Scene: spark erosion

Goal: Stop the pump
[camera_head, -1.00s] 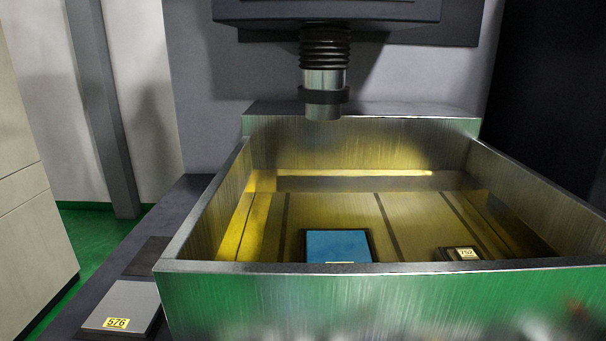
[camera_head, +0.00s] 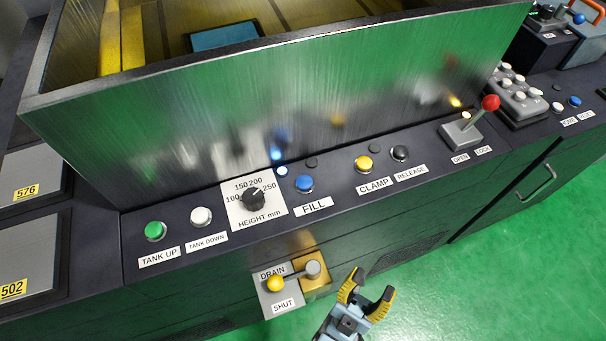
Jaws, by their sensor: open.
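No control in view reads pump. The blue FILL button (camera_head: 304,183) sits on the dark front ledge, with a bright bluish lamp (camera_head: 282,170) at its upper left and a dark lamp (camera_head: 311,163) above it. Left of it is the black HEIGHT dial (camera_head: 253,198) on a white plate. Below, on the front face, is the DRAIN/SHUT lever; its yellow knob (camera_head: 275,283) lies left of its pivot, between the labels. My gripper (camera_head: 369,287) is open and empty, with yellow-tipped fingers, to the right of the lever in the picture, apart from all controls.
The metal tank (camera_head: 250,95) rises behind the ledge. Green TANK UP (camera_head: 155,231), white TANK DOWN (camera_head: 201,216), yellow CLAMP (camera_head: 364,164) and black RELEASE (camera_head: 400,152) buttons flank FILL. A red-knobbed OPEN/LOCK lever (camera_head: 490,103) stands right. Green floor (camera_head: 500,270) is clear.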

